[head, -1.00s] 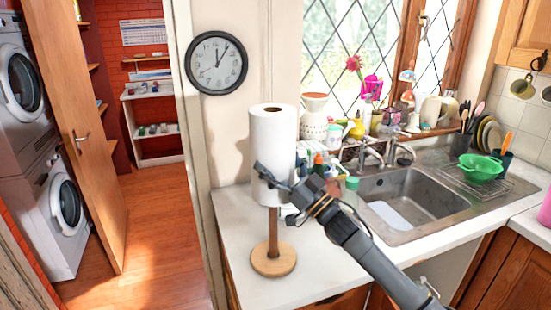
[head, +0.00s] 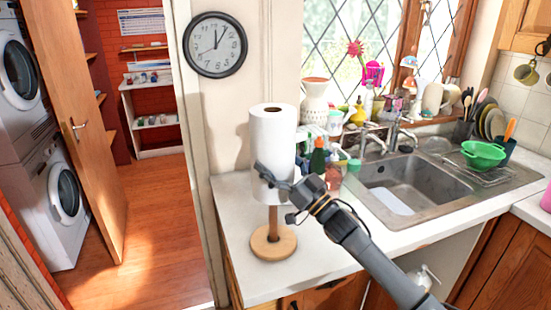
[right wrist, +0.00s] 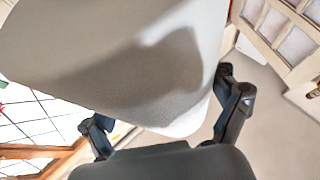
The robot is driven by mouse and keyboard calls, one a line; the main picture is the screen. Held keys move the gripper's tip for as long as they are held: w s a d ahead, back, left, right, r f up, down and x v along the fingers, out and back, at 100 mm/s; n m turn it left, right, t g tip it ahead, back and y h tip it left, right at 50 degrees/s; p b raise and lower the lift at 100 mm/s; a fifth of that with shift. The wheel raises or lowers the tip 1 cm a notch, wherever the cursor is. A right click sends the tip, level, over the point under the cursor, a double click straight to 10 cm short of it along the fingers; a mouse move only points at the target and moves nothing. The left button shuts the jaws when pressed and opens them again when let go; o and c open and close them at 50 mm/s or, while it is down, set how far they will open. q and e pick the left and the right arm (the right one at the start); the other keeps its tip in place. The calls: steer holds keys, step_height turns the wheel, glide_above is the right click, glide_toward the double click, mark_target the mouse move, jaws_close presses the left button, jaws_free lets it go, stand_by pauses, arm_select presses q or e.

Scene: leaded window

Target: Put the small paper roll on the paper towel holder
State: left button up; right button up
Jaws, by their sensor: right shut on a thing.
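The white paper roll (head: 272,145) is upright in the head view, with the dark hole of its core (head: 273,109) facing up. My right gripper (head: 272,180) is shut on its lower part. The wooden holder's round base (head: 273,243) stands on the counter, and its post (head: 273,218) shows below the roll's bottom edge. The upper post is hidden, so I cannot tell for sure whether the roll is around it or in front of it. In the right wrist view the roll (right wrist: 130,60) fills the upper part, between the fingers. My left gripper is not in view.
Bottles (head: 318,158) and a tap (head: 375,145) stand right of the roll, before the window. The sink (head: 400,180) and a green colander (head: 483,154) are farther right. The white counter (head: 335,225) is bare around the base. A wall clock (head: 215,45) hangs at upper left.

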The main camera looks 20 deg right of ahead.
stand_by(0.3)
steer(key=o, duration=1.1)
steer(key=shift+c, duration=0.2)
steer(key=shift+f, duration=0.15)
steer(key=v, duration=1.2)
